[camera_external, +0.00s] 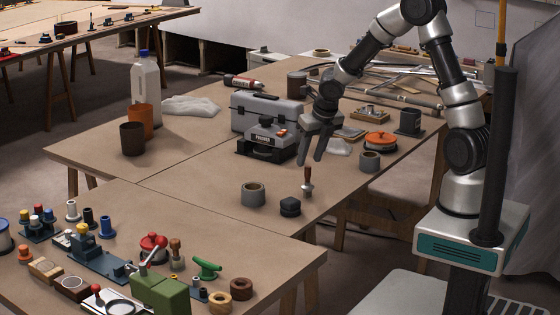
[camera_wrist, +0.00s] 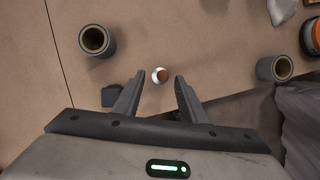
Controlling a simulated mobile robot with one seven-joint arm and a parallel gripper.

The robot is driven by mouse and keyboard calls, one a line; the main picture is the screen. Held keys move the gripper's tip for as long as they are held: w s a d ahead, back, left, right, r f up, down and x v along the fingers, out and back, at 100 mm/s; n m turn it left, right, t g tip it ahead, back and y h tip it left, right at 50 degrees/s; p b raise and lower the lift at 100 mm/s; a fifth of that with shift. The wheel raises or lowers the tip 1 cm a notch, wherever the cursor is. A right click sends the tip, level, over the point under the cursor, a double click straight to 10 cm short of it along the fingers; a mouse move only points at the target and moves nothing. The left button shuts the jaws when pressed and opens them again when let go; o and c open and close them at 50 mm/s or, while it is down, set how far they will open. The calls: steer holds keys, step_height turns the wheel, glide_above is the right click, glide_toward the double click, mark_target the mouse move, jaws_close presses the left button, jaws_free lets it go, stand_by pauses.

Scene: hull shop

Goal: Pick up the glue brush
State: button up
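The glue brush (camera_external: 308,182) appears as a small upright piece with a reddish-brown handle and a pale band, standing on the middle table. In the wrist view the brush (camera_wrist: 160,75) is seen end-on from above, a brown disc with a pale rim. My gripper (camera_external: 310,160) is open and points down above the brush, apart from it in the external view. In the wrist view my gripper (camera_wrist: 160,82) has a finger on each side, with the brush near the gap between the tips. Nothing is held. The brush's lower end is hard to make out.
A dark faceted block (camera_external: 290,207) and a grey roll (camera_external: 253,194) stand left of the brush. Another grey roll (camera_external: 370,161) is to the right, near the table edge. A grey toolbox (camera_external: 266,110) and a dark tape dispenser (camera_external: 268,143) stand behind. Bare tabletop surrounds the brush.

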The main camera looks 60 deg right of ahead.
mark_target(309, 167)
steer(key=x, duration=0.1)
steer(key=b+x, duration=0.1)
steer(key=x, duration=0.1)
steer(key=b+x, duration=0.1)
steer(key=shift+s+d+f, duration=0.2)
steer(key=shift+f, duration=0.25)
steer(key=shift+w+d+f, duration=0.1)
steer(key=shift+w+f, duration=0.15)
steer(key=shift+f, duration=0.05)
jaws_close()
